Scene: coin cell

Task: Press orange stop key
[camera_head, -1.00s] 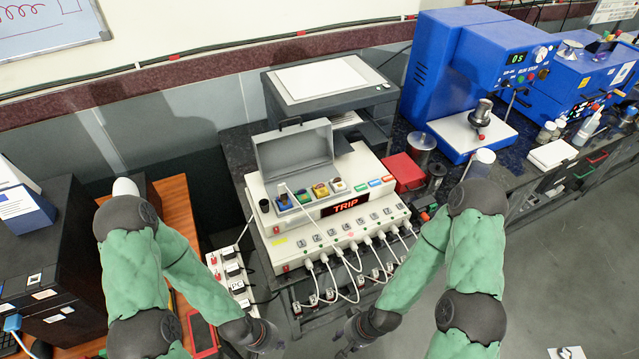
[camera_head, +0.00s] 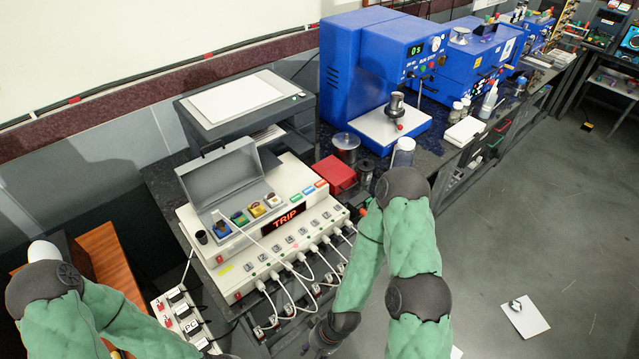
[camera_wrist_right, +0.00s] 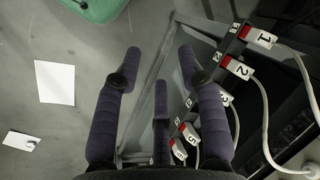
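A white instrument (camera_head: 238,262) with a red TRIP display (camera_head: 286,217) stands on the dark bench in the head view. My right gripper (camera_wrist_right: 160,58) is open and empty in the right wrist view, beside a numbered plug strip (camera_wrist_right: 212,88). In the head view, my right wrist is low in front of the instrument, away from the keys. My left gripper is below the picture edge.
A grey open lid (camera_head: 222,178) stands behind several coloured blocks on the instrument. White cables (camera_head: 290,290) hang along its front. The floor at right is mostly clear.

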